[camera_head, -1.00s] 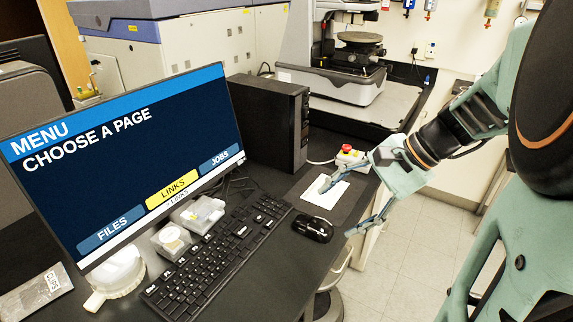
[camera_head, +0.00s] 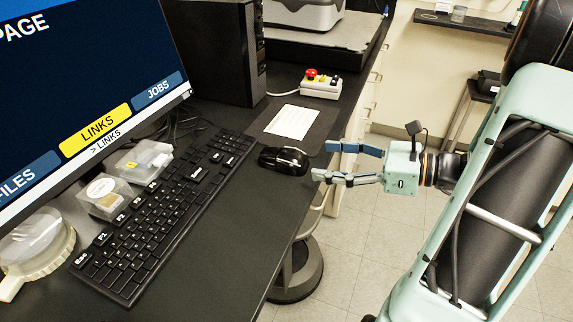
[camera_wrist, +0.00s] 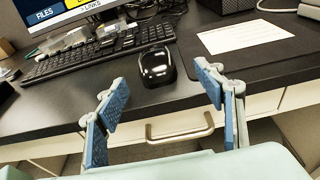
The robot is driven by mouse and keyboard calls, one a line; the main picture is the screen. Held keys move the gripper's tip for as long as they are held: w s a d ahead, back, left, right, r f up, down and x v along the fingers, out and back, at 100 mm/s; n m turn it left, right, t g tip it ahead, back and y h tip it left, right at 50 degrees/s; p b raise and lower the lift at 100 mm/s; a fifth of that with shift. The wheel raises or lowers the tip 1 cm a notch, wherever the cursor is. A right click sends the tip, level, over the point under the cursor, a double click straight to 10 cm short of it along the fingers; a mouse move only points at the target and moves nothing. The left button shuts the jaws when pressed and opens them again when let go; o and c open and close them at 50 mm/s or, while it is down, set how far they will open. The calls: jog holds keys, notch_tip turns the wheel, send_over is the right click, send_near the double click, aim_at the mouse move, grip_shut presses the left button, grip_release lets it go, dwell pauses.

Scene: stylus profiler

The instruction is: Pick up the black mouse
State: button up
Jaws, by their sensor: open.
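The black mouse (camera_head: 284,160) lies on the dark desk, right of the keyboard and near the desk's right edge. My gripper (camera_head: 322,162) is open and empty just right of the mouse, its two blue-padded fingers pointing left toward it. In the wrist view the mouse (camera_wrist: 157,67) sits beyond and between the open fingertips (camera_wrist: 165,85). The fingers appear apart from the mouse.
The black keyboard (camera_head: 158,215) lies left of the mouse. A white card (camera_head: 291,122) on a dark pad and a control box with a red button (camera_head: 320,84) are behind it. A monitor (camera_head: 75,75) stands at left. A drawer handle (camera_wrist: 180,132) is below the desk edge.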

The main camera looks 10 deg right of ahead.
aim_at(303, 158)
jog(key=x, duration=0.5)
jog(key=shift+a, duration=0.2)
jog(key=x, duration=0.2)
jog(key=b+x, duration=0.1)
jog(key=x, duration=0.1)
jog(key=shift+s+a+r, duration=0.15)
jog(key=shift+s+a, duration=0.05)
jog(key=shift+a, duration=0.1)
jog(key=shift+w+a, duration=0.4)
jog(key=shift+a, duration=0.05)
jog(key=shift+c, duration=0.7)
jog(key=c, duration=1.2)
